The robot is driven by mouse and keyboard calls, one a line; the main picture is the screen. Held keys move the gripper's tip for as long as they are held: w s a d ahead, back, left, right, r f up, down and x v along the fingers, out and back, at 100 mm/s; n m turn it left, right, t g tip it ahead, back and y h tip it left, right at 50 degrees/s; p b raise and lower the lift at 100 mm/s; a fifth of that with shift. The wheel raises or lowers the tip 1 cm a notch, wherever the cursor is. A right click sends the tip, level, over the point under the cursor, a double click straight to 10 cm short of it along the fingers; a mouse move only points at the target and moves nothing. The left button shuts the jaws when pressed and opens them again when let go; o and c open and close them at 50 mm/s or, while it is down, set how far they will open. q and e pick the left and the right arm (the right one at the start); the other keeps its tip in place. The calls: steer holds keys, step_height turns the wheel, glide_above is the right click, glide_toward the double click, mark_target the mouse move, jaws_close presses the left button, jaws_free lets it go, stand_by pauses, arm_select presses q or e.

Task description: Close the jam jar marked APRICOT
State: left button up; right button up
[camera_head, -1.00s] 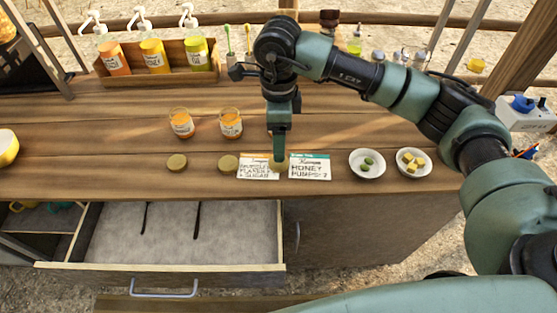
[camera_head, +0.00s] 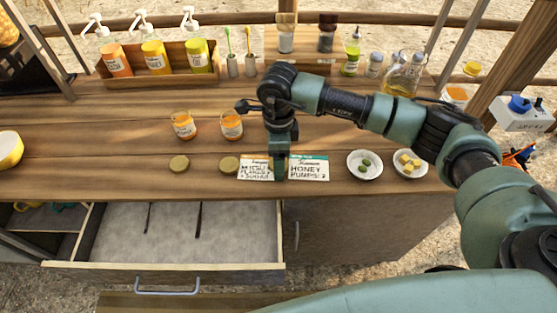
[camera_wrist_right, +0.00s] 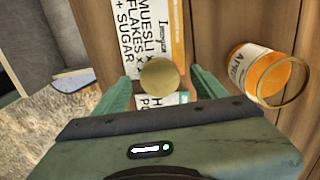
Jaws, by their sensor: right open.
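An open jar of orange jam (camera_wrist_right: 256,72) shows in the right wrist view, its label partly readable as "AP…"; in the head view my arm hides it. A round gold lid (camera_wrist_right: 160,80) lies between my right fingers, by the two cards. My right gripper (camera_wrist_right: 164,86) is open, one finger on each side of the lid, contact unclear. In the head view my right gripper (camera_head: 281,170) points down at the cards. Two other open orange jars (camera_head: 183,125) (camera_head: 232,125) stand left, with gold lids (camera_head: 179,163) (camera_head: 229,164) in front. My left gripper is not in view.
A muesli card (camera_head: 253,173) and a honey card (camera_head: 309,170) lie at the front edge. Two small bowls (camera_head: 364,166) (camera_head: 410,163) stand right. A wooden rack (camera_head: 160,78) with pump jars is at the back left. An open drawer (camera_head: 175,235) juts out below.

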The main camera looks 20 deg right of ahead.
steer(key=c, duration=1.4)
steer(key=shift+r, duration=0.15)
step_height(320, 180, up, 20)
steer(key=b, duration=0.3)
steer(key=shift+f, duration=0.2)
